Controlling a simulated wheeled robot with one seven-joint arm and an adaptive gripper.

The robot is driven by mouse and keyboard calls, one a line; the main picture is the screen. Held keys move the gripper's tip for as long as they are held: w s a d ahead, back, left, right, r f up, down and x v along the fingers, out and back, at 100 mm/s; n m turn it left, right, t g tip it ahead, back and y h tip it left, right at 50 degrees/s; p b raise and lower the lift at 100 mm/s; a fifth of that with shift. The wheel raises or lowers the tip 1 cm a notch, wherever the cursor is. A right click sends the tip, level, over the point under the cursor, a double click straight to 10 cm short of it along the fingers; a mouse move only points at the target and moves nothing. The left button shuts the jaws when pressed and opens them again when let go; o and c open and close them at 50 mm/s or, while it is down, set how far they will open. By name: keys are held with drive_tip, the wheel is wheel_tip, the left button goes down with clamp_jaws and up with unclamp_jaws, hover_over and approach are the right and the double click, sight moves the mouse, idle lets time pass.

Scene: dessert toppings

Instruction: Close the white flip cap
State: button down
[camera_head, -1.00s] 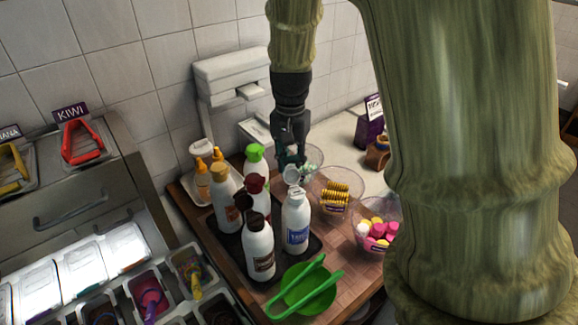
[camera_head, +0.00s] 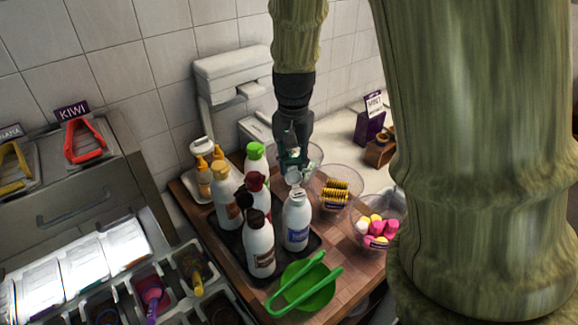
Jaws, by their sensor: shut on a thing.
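The white bottle with a blue label (camera_head: 297,222) stands upright on a black tray (camera_head: 312,245). Its white flip cap (camera_head: 295,182) is at the bottle's top, and the lid looks raised. My gripper (camera_head: 293,170) points down from above with its fingers shut at the lid. The fingers partly hide the lid, so the exact contact and lid angle are hard to tell.
Bottles with black (camera_head: 259,245), dark red, yellow and green (camera_head: 256,160) caps crowd the left of the white bottle. Clear bowls with yellow biscuits (camera_head: 334,193) and pink sweets (camera_head: 377,230) stand right. A green bowl with tongs (camera_head: 305,287) lies in front.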

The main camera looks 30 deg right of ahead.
sight(292, 168)
drive_tip(key=shift+r+p, duration=2.8)
drive_tip(key=shift+r, duration=0.15)
drive_tip(key=shift+r+p, duration=0.3)
drive_tip(key=shift+r, duration=0.65)
